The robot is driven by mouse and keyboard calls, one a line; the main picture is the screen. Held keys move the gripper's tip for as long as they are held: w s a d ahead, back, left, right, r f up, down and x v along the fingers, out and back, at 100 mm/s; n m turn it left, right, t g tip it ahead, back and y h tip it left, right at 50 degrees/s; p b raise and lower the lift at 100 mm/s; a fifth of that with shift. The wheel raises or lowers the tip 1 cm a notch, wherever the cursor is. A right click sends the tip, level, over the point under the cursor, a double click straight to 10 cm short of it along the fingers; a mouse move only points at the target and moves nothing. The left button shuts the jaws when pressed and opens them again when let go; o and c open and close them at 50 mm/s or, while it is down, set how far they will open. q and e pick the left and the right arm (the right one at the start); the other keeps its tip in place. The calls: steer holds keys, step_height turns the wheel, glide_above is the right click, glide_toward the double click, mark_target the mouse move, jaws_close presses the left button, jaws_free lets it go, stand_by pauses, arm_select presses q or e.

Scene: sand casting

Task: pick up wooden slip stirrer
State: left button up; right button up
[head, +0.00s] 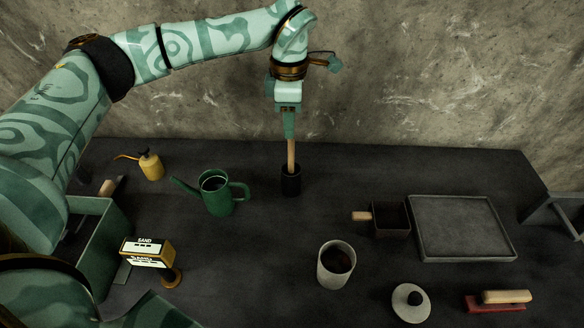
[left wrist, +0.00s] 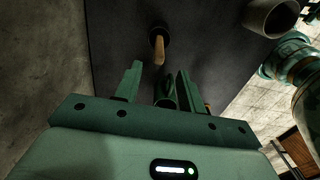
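The wooden slip stirrer (head: 291,155) stands nearly upright in a small black cup (head: 291,185) at the middle back of the table. My left gripper (head: 289,132) points down right above it, its fingertips close to the stirrer's upper end. In the left wrist view, the fingers of my left gripper (left wrist: 158,68) are apart, and the stirrer (left wrist: 159,48) shows beyond them, in line with the gap. I cannot tell whether its top is between the fingertips; they are not closed on it. My right gripper is not in view.
A green watering can (head: 217,193) stands left of the cup, with a yellow oil can (head: 151,165) further left. A grey crucible (head: 336,263) stands in front. A wooden-handled dark box (head: 391,220) and a grey tray (head: 461,228) lie right. The table right behind the cup is clear.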

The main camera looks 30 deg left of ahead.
arm_select(q)
step_height(320, 180, down, 4)
steer(key=shift+d+r+b, duration=0.1)
steer(key=shift+b, duration=0.3)
steer(key=shift+f, duration=0.85)
steer(key=b, duration=0.2)
glide_above(291, 171)
steer(key=f, duration=0.4)
steer(key=shift+w+a+f, duration=0.2)
steer(key=shift+w+f, duration=0.15)
steer(key=shift+w, duration=0.05)
steer(key=shift+r, duration=0.15)
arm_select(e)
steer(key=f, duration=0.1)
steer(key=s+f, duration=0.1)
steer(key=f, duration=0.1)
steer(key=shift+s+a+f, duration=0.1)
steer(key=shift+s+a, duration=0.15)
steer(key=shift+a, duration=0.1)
arm_select(q)
jaws_close()
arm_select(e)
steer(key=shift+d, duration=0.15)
